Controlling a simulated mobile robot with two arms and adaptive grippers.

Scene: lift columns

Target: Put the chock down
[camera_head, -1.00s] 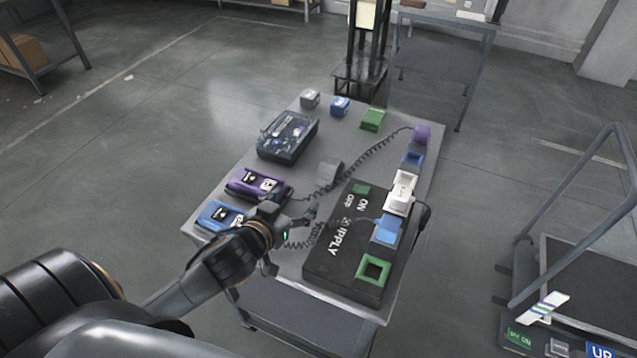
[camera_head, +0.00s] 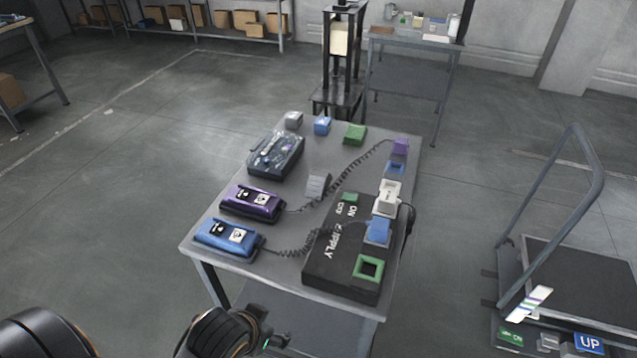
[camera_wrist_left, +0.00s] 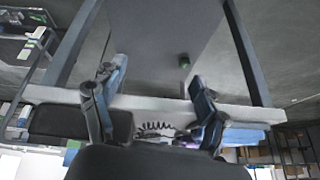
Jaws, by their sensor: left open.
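A grey wedge-shaped block (camera_head: 318,187) rests on the middle of the table (camera_head: 215,238); it may be the chock, but I cannot tell for sure. My left gripper (camera_head: 274,342) is low at the bottom of the head view, in front of the table's near edge and apart from the block. In the left wrist view the left gripper's two fingers (camera_wrist_left: 157,108) are spread with nothing held between them. The table edge (camera_wrist_left: 160,103) and a coiled cord show beyond them. My right gripper is not in view.
A blue device (camera_head: 228,238), a purple device (camera_head: 252,203) and a clear-topped box (camera_head: 276,153) line the table's left side. A black supply box (camera_head: 325,272) with coloured sockets fills the right. A trolley (camera_head: 585,270) stands right.

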